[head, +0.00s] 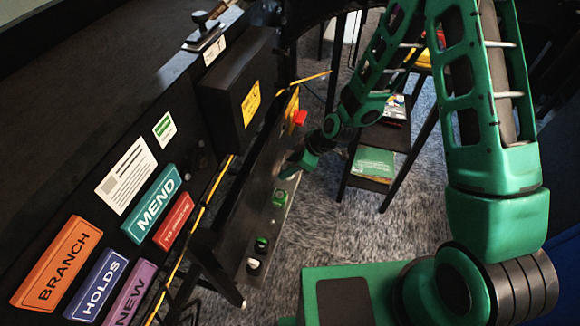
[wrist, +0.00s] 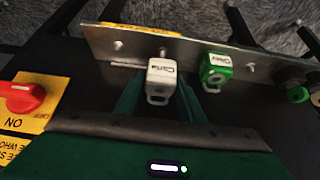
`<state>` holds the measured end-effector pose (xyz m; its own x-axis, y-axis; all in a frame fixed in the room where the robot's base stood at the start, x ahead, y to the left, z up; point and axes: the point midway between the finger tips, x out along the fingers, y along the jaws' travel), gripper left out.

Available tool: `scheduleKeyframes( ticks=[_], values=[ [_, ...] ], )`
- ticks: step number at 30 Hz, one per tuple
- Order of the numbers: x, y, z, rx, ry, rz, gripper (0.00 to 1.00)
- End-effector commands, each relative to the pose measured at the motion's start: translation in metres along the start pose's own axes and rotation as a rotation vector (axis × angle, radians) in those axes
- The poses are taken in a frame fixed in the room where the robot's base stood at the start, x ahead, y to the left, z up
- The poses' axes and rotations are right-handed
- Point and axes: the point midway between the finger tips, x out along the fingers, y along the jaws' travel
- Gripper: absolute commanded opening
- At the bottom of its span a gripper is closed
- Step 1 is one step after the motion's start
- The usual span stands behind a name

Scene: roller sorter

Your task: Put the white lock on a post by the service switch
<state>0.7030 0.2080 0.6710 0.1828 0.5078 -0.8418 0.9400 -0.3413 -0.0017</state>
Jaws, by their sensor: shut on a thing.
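In the wrist view my gripper (wrist: 158,101) is shut on the white lock (wrist: 161,76), which is labelled and held upright between the green fingers. The lock is close to the metal rail (wrist: 190,52) and just below a bare post (wrist: 162,52); I cannot tell whether they touch. Another bare post (wrist: 117,46) is to its left. A green lock (wrist: 215,70) hangs to its right. The service switch (wrist: 22,95), a red knob on a yellow plate, is at the far left. In the head view the switch (head: 300,117) is beyond my gripper (head: 285,173), and the white lock is not distinguishable.
In the head view the green lock (head: 280,198) and round buttons (head: 262,243) are on the panel nearer than my gripper. A dark box (head: 237,90) juts out at the left. A shelf stand (head: 372,165) is to the right, with open carpet between.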

Motion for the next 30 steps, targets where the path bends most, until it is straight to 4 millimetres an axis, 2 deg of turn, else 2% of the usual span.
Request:
scheduleKeyframes(
  ticks=[30],
  values=[
    [0.016,0.000,0.011,0.000,0.002,0.000,0.10]
  ],
)
